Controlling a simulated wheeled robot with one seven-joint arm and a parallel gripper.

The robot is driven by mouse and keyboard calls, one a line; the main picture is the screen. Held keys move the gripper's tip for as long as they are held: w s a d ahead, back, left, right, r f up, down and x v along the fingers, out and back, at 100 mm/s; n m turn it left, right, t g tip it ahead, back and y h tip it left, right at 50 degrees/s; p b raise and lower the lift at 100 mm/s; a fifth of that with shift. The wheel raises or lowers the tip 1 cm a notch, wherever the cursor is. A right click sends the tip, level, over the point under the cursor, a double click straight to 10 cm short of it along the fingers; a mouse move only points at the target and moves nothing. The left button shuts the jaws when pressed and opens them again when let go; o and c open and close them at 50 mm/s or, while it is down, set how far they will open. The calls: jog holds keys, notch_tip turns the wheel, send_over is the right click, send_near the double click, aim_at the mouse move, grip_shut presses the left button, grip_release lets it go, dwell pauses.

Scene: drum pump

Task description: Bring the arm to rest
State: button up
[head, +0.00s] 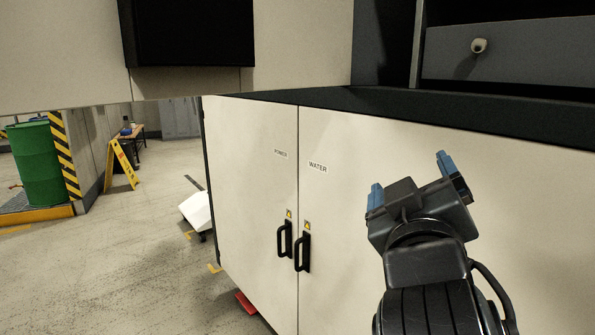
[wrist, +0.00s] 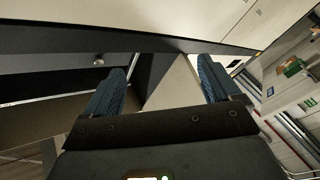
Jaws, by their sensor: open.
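My gripper (head: 408,180) is raised in front of the right door of a white cabinet, at the right of the head view. Its two blue fingers are spread wide with nothing between them. In the wrist view my gripper (wrist: 163,88) also shows open and empty, with dark and pale cabinet panels beyond the fingers. Whether the fingers touch the cabinet cannot be told for certain; they appear apart from it.
The cabinet (head: 245,180) has two closed doors with black handles (head: 303,251). A grey panel with a small knob (head: 478,46) is above right. A green drum (head: 38,165) and a yellow sign (head: 123,166) stand far left. Floor at left is mostly clear.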

jog(key=s+d+f+n+g+y, duration=0.1)
jog(key=s+d+f+y, duration=0.15)
jog(key=s+f, duration=0.7)
jog(key=s+d+f+n+g+y, duration=0.1)
jog(key=s+f+y, duration=0.2)
jog(key=s+f, duration=0.7)
jog(key=s+d+f+m+g, duration=0.1)
jog(key=s+f+m, duration=0.2)
jog(key=s, duration=0.8)
jog(key=s+d+f+m+g, duration=0.1)
jog(key=s+d+f+m, duration=0.1)
jog(key=s, duration=0.8)
jog(key=shift+s+d+f+m, duration=0.15)
jog(key=shift+s+f+m, duration=0.25)
jog(key=shift+f+m, duration=0.15)
